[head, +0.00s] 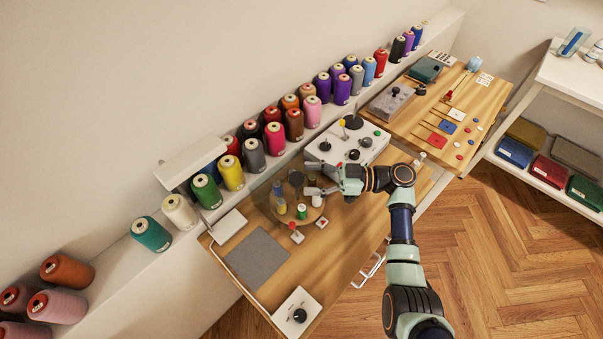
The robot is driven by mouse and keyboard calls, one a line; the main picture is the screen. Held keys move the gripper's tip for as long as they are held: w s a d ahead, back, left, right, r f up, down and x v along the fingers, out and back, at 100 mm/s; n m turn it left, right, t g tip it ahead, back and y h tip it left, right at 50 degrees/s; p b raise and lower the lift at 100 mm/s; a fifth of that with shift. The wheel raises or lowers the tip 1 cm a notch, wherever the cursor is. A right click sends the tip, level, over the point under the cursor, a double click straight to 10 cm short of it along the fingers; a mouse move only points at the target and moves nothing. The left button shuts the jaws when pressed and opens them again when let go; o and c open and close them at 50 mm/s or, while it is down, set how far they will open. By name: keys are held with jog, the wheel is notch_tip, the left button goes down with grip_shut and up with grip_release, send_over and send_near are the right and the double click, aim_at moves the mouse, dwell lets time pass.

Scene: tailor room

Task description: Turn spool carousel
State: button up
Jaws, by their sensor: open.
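The spool carousel (315,213) is a round wooden disc on the near table, with several small coloured spools standing on it.
A white control box (345,147) with knobs stands just behind the gripper. A grey mat (259,262) lies at left. Large thread cones line the wall ledge (230,202).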

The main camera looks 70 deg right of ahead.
aim_at(296, 177)
jog(key=x, duration=0.4)
jog(key=shift+w, duration=0.1)
grip_shut()
